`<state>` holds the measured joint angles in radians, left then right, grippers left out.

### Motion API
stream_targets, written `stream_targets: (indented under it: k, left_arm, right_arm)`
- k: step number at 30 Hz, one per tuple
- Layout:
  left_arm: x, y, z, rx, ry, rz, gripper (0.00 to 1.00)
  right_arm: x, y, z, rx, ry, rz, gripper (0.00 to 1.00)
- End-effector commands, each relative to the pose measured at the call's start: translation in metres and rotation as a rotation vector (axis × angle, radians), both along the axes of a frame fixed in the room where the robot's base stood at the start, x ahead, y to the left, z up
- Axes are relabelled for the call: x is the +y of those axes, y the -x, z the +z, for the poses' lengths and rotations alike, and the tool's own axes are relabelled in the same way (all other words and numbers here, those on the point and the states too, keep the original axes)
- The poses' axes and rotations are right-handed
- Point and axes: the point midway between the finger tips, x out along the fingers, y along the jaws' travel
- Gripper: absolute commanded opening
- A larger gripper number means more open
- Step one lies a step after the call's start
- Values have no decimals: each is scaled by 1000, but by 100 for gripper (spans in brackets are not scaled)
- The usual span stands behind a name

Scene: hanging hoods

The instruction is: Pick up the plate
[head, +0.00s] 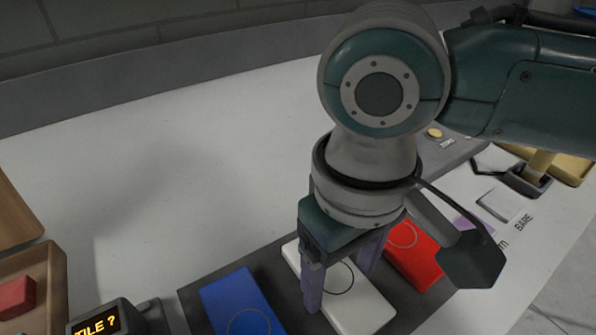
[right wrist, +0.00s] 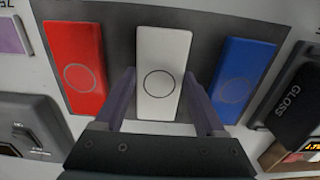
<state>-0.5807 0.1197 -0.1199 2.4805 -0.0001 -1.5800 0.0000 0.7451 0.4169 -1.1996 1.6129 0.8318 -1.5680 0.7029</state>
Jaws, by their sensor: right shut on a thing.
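A white plate (head: 358,309) with a thin circle drawn on it lies on a dark grey mat (head: 287,273), between a blue plate (head: 238,306) and a red plate (head: 416,262). My right gripper (head: 340,289) points down with its purple fingers on the two long sides of the white plate, shut on it. The right wrist view shows the white plate (right wrist: 163,60) between the fingers, with the red plate (right wrist: 76,72) to the left and the blue plate (right wrist: 242,75) to the right. I see no clear gap under the white plate. My left gripper is not in view.
A wooden tray (head: 52,262) with a red block (head: 14,297) and a display reading "TILE ?" (head: 95,324) stand at the lower left. A black block marked GLOSS (right wrist: 291,100) is beside the mat. The white counter (head: 200,170) behind the mat is clear.

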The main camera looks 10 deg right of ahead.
Motion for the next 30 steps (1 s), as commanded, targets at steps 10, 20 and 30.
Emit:
stream_targets:
  k: [10, 20, 30]
  left_arm:
    - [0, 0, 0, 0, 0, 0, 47]
    - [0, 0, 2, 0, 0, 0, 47]
    - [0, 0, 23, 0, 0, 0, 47]
  right_arm:
    - [0, 0, 1, -1, 0, 0, 6]
    - [0, -1, 7, -2, -2, 1, 6]
    - [1, -2, 78, -6, -3, 2, 6]
